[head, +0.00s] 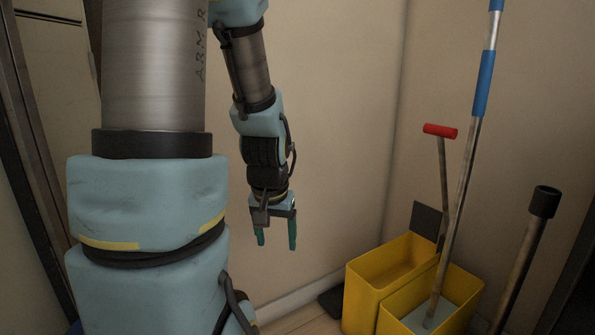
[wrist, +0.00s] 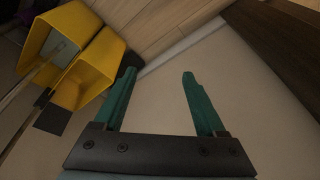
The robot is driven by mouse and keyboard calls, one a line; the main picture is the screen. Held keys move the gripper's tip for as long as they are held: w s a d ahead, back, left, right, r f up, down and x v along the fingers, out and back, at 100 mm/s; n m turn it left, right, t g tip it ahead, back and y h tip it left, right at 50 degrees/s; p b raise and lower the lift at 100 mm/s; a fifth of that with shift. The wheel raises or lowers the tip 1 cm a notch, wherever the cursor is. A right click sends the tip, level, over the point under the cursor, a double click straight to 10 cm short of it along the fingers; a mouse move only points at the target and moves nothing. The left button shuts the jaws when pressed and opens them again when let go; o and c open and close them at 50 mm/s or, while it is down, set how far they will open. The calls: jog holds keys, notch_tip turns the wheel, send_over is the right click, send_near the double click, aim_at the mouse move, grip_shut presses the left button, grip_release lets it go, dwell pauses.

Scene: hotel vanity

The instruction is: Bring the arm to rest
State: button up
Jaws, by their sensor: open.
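My gripper (head: 277,237) hangs at the end of my arm in the middle of the head view, fingers pointing down. Its two green fingers are apart with nothing between them. In the wrist view my gripper (wrist: 159,88) also shows open and empty, with the pale wall behind the fingers. It touches nothing that I can see. The large arm link at the left of the head view is mine and hides part of the scene behind it.
A yellow mop bucket (head: 362,290) with two compartments stands on the floor at the right. A blue-gripped pole (head: 466,165), a red-handled rod (head: 443,185) and a dark-capped pole (head: 524,255) rise there. The wall (head: 330,130) beside my gripper is bare.

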jog(key=s+a+r+n+g+p, duration=0.1)
jog(key=s+a+r, duration=0.15)
jog(key=s, duration=0.25)
notch_tip(320, 180, up, 37)
jog(key=p, duration=3.7)
jog(key=shift+w+d, duration=0.2)
jog(key=shift+w, duration=0.15)
